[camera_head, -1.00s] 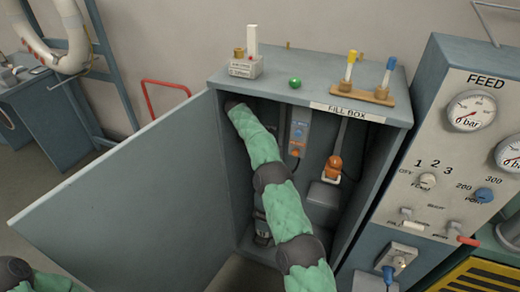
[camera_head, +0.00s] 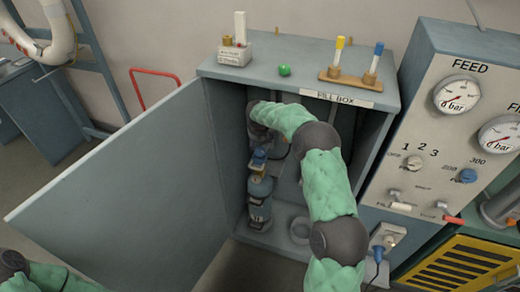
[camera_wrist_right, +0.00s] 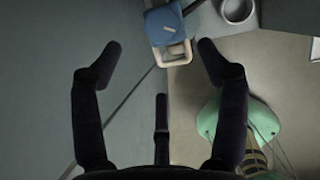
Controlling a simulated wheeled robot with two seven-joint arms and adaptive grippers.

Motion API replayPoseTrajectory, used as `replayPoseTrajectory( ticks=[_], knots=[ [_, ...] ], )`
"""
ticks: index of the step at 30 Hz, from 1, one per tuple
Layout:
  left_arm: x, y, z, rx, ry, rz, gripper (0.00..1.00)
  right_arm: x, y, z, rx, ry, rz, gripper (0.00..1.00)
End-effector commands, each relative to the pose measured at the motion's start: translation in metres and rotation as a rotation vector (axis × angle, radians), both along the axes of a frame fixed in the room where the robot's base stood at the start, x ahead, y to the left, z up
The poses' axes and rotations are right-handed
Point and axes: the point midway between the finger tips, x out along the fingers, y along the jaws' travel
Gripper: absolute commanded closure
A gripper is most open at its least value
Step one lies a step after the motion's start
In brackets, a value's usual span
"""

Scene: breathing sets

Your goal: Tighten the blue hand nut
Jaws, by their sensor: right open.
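A blue fitting (camera_head: 258,157), which looks like the blue hand nut, sits on top of an upright grey-blue bottle (camera_head: 259,200) at the left inside the open fill box. In the right wrist view, a blue piece (camera_wrist_right: 166,24) with a cream loop, probably the same fitting, lies just beyond the fingertips. My right gripper (camera_wrist_right: 160,52) is open with nothing between its fingers. In the head view its arm reaches into the box and bends down above the bottle; its fingers cannot be made out there. My left gripper is out of view; only part of that arm shows at lower left.
The fill box (camera_head: 228,68) has its door (camera_head: 120,185) swung open to the left. A round grey holder (camera_head: 300,230) stands on its floor. A green ball (camera_head: 285,71) and a wooden rack (camera_head: 345,80) sit on top. The feed panel (camera_head: 440,140) stands close on the right.

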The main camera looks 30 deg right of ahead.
Motion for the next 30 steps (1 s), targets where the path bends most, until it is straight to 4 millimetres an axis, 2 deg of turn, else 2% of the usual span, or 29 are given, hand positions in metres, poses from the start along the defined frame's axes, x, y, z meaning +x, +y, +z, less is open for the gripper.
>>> replayPoseTrajectory(
  ticks=[5,12,18,24,30],
  knots=[
    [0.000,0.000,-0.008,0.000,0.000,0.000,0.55,0.006,-0.004,-0.022,0.001,0.002,-0.001,0.25],
    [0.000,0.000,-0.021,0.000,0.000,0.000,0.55,0.019,-0.014,-0.062,0.000,0.002,-0.003,0.25],
    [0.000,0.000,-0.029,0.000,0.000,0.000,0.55,0.029,-0.020,-0.087,0.000,0.002,-0.003,0.25],
    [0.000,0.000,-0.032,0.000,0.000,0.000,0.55,0.033,-0.023,-0.097,0.001,0.001,-0.003,0.25],
    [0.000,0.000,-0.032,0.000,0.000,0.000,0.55,0.033,-0.023,-0.098,0.001,0.001,-0.003,0.25]
  ],
)
